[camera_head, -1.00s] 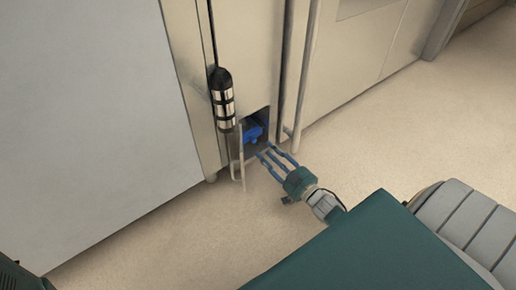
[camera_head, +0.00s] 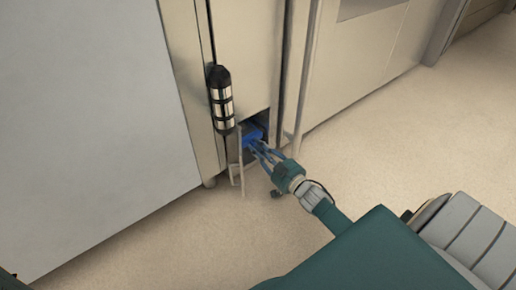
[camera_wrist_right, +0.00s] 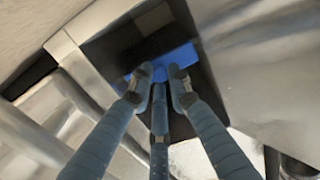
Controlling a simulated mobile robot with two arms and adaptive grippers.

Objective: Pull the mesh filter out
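The mesh filter (camera_head: 251,137) shows as a blue part inside a small dark recess low in the cabinet front. In the right wrist view, blue parts of the filter (camera_wrist_right: 180,56) show beyond and between my fingertips. My right gripper (camera_head: 257,146) reaches into the mouth of the recess, its blue-grey fingers at the filter. In the right wrist view, the fingertips of the right gripper (camera_wrist_right: 160,78) are close together with a narrow gap. Whether they press on the blue part cannot be told. The rest of the filter is hidden in the recess. My left gripper is out of view.
A small open flap (camera_head: 236,168) stands at the left side of the recess. A black and silver cylinder (camera_head: 221,98) is mounted above it. A vertical rail (camera_head: 303,85) runs just right of the recess. The floor (camera_head: 420,130) to the right is clear.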

